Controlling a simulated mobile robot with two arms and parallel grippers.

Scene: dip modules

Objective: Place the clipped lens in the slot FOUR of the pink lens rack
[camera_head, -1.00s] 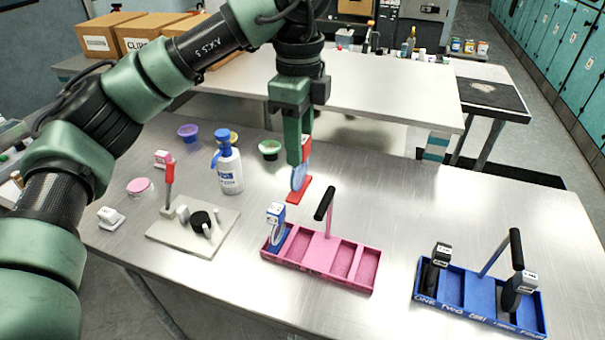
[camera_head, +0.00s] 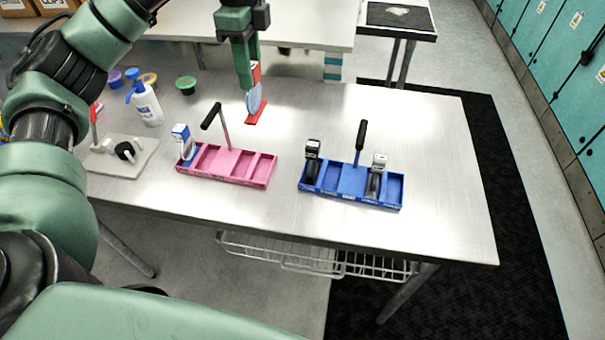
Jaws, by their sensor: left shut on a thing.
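My left gripper (camera_head: 248,82) points down over the steel table and is shut on the clipped lens (camera_head: 254,100), a round bluish lens with a red clip. A flat red piece (camera_head: 257,113) shows just under the lens; I cannot tell if they touch. The pink lens rack (camera_head: 226,180) stands in front and to the left of the gripper, with a black-topped handle. A blue-and-white clipped lens (camera_head: 183,148) stands in its leftmost slot; the other slots look empty. Slot labels on the pink rack are too small to read. My right gripper is not in view.
A blue rack (camera_head: 350,197) to the right holds dark clipped pieces (camera_head: 376,178). A white pump bottle (camera_head: 147,103), a green bowl (camera_head: 186,84) and a grey stand (camera_head: 126,162) are at the left. The table's right part is clear.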

